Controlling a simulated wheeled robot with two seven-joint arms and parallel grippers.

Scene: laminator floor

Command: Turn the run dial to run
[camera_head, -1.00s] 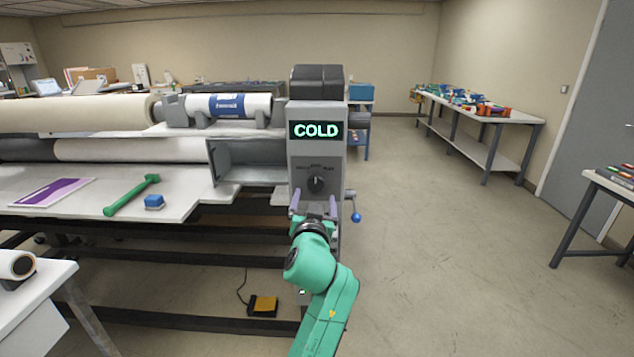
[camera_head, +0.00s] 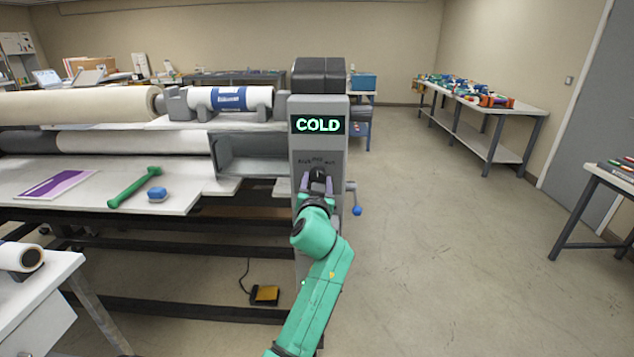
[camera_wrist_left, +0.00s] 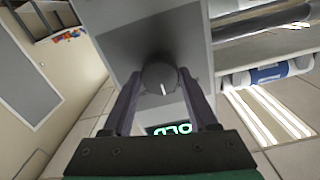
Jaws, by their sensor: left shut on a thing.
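The run dial (camera_head: 317,172) is a dark round knob on the front of the grey control column (camera_head: 303,232), below a display (camera_head: 318,125) reading "COLD" in green. Small labels arc above the dial, too small to read surely. My left gripper (camera_head: 317,183) is at the dial, its two fingers on either side. In the left wrist view the dial (camera_wrist_left: 160,77) sits between the fingertips, and I take the gripper as shut on it. Its white mark points towards the display, so roughly straight up. My right gripper is not in view.
A blue-knobbed lever (camera_head: 357,211) sticks out at the column's right. A yellow pedal (camera_head: 265,294) is on the floor. Floor at right is clear.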

